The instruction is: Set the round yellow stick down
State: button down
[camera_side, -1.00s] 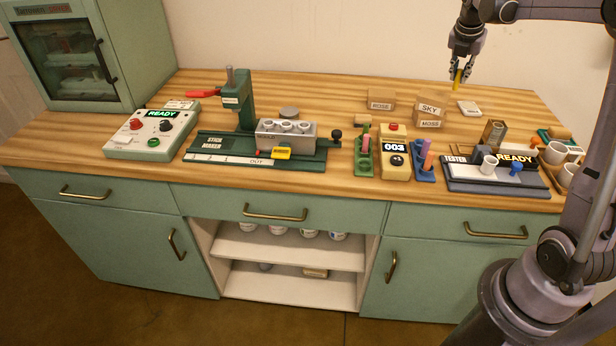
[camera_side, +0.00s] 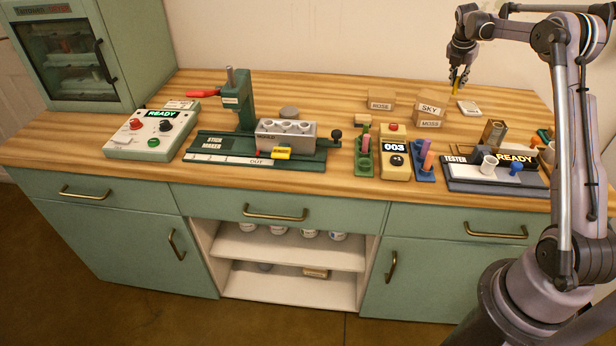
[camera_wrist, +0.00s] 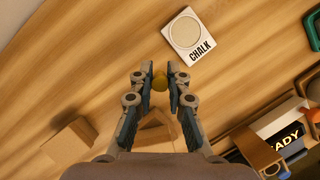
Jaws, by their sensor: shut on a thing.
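The round yellow stick (camera_side: 456,86) hangs roughly upright from my gripper (camera_side: 458,74) above the back right of the table. In the wrist view, my gripper (camera_wrist: 160,76) is shut on the stick, whose round end (camera_wrist: 160,82) shows between the fingertips. I cannot tell whether its lower end touches the wood. A white square pad marked CHALK (camera_wrist: 188,33), with a pale round area, lies beside the fingertips in the wrist view. The pad also shows just right of the stick in the side view (camera_side: 468,108).
ROSE (camera_side: 380,101), SKY (camera_side: 430,108) and MOSS (camera_side: 430,124) blocks stand left of the stick. The tester (camera_side: 495,172), showing READY, lies in front. A brown upright holder (camera_side: 494,132) stands behind it. Bare wood surrounds the CHALK pad.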

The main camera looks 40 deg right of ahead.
jog(key=w+f, duration=0.1)
jog(key=w, duration=0.1)
jog(key=shift+w+a+f, duration=0.4)
jog(key=shift+f, duration=2)
jog(key=shift+f, duration=0.1)
jog(key=c, duration=1.3)
grip_release()
